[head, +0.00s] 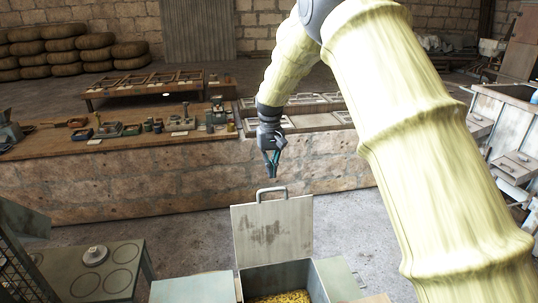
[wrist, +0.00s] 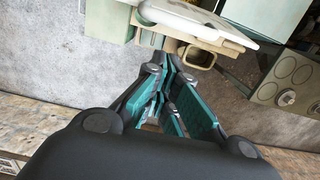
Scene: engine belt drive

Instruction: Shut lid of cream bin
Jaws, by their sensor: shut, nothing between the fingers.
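The cream bin (head: 318,282) stands at the bottom of the head view, its lower part cut off by the frame edge. Its lid (head: 272,235) stands open, upright at the bin's far side, with dark stains and a grey handle (head: 271,192) on its top edge. Yellow contents (head: 281,297) show inside the bin. My gripper (head: 271,174) points down above and slightly beyond the handle, shut and empty. In the wrist view its teal fingers (wrist: 172,66) are together close to the handle (wrist: 200,57); I cannot tell whether they touch. The pale lid (wrist: 205,22) shows above.
A long stone-fronted bench (head: 150,185) with tools and trays runs behind. A green-grey cabinet top (head: 192,289) is left of the bin, and a table with round plates (head: 95,270) is farther left. Open concrete floor lies between bin and bench. My arm covers much of the right side.

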